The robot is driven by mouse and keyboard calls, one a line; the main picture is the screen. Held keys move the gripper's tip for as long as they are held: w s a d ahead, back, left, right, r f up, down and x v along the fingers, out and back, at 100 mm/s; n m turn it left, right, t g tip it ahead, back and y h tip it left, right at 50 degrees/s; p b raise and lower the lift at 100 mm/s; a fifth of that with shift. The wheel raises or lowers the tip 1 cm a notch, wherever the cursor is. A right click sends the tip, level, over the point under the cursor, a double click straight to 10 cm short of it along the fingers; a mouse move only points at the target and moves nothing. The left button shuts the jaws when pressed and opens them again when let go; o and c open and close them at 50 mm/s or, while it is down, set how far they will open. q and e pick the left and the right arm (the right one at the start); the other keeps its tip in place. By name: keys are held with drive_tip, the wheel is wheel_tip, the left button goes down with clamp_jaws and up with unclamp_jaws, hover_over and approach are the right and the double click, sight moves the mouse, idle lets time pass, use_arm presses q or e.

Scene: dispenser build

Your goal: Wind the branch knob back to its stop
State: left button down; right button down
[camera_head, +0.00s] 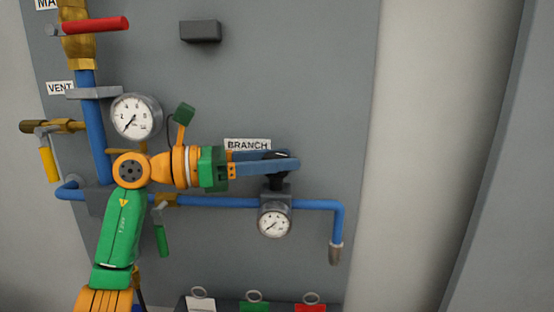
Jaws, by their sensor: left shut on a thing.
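The branch knob (278,181) is black and sits on top of a grey regulator body on the blue pipe, below the BRANCH label (247,145). My left gripper (287,162) reaches in from the left and is shut on the knob. Its blue fingers cover most of the knob's upper part. A small round gauge (275,223) sits just under the knob, its needle pointing to the lower left. My right gripper is not in the view.
A red lever (97,25), a yellow lever (48,164) and a green lever (162,237) are at left. A grey block (201,31) is above. Tags (254,305) line the bottom. The panel's right side is clear.

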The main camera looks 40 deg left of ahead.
use_arm(q)
drive_tip(key=shift+r, duration=0.15)
drive_tip(key=c, duration=0.6)
unclamp_jaws()
drive_tip(key=shift+a, duration=0.1)
drive_tip(key=shift+s+a+f+b, duration=0.15)
drive_tip(key=shift+s+f+b, duration=0.05)
drive_tip(key=shift+b, duration=0.1)
drive_tip(key=b+v, duration=0.2)
drive_tip(key=v, duration=0.4)
drive_tip(key=shift+s+a, duration=0.2)
drive_tip(key=shift+s, duration=0.05)
drive_tip(key=shift+r, duration=0.15)
